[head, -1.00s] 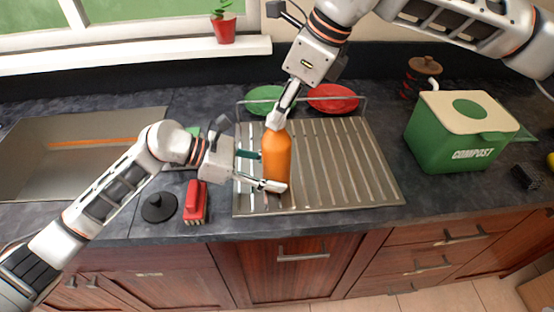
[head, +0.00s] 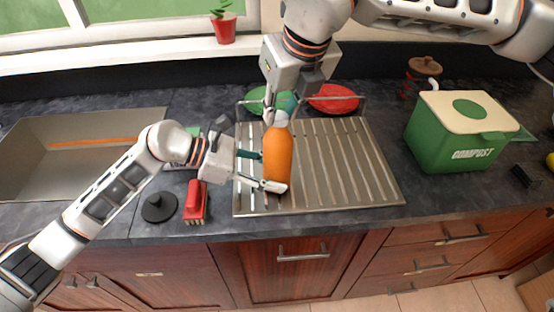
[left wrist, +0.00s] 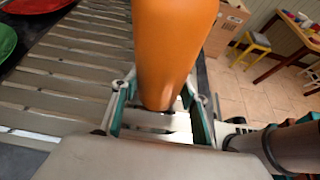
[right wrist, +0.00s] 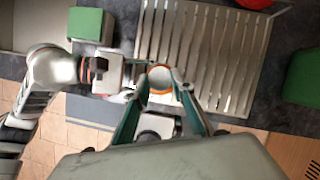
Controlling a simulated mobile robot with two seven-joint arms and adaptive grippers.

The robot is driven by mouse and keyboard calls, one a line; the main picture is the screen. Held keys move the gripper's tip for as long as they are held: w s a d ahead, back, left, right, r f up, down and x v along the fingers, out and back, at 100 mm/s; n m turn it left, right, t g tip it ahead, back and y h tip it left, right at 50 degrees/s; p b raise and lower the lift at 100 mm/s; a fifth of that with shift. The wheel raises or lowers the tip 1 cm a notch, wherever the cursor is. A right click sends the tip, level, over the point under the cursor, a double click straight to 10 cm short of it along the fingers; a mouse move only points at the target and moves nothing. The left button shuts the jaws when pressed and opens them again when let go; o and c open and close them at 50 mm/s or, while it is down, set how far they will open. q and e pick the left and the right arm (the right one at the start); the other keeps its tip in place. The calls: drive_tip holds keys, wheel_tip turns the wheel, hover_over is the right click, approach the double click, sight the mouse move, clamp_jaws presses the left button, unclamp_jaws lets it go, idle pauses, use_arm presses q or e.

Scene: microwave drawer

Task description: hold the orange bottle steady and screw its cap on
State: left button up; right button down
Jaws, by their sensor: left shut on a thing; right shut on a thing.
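The orange bottle (head: 277,158) stands upright over the front-left part of the metal drainer. My left gripper (head: 262,170) is shut around its lower body from the left. In the left wrist view, the bottle (left wrist: 172,45) rises between the fingers (left wrist: 158,108). A pale cap (head: 278,118) is at the bottle's top. My right gripper (head: 281,108) comes from above and is shut on the cap. In the right wrist view, the cap (right wrist: 160,76) is between the fingertips (right wrist: 158,82), with an orange edge around it. The threads and cap's seating are hidden.
The ribbed drainer (head: 345,165) has free room right of the bottle. Green (head: 262,97) and red (head: 334,97) plates are behind it. A red brush (head: 196,202) and black stopper (head: 159,207) lie left, near the sink (head: 60,160). A compost bin (head: 460,135) stands right.

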drive_tip(key=shift+w+d, duration=0.15)
drive_tip(key=shift+w, duration=0.1)
drive_tip(key=c, duration=1.8)
unclamp_jaws()
drive_tip(key=shift+s, duration=0.1)
drive_tip(key=n+y, duration=0.1)
drive_tip(key=n, duration=0.1)
drive_tip(key=n+g, duration=0.1)
drive_tip(key=n, duration=0.2)
drive_tip(key=shift+y, duration=0.4)
drive_tip(key=n+g, duration=0.1)
drive_tip(key=n, duration=0.2)
drive_tip(key=n+g+y, duration=0.1)
drive_tip(key=n, duration=0.2)
drive_tip(key=n+g, duration=0.1)
drive_tip(key=n, duration=0.2)
drive_tip(key=n+g, duration=0.1)
drive_tip(key=n, duration=0.2)
drive_tip(key=shift+g, duration=0.3)
drive_tip(key=shift+s+n+g+h, duration=0.1)
drive_tip(key=shift+n+g+h, duration=0.3)
drive_tip(key=shift+n, duration=1.05)
drive_tip(key=shift+n+g+h, duration=0.2)
drive_tip(key=shift+n+g, duration=0.4)
drive_tip(key=shift+n, duration=0.85)
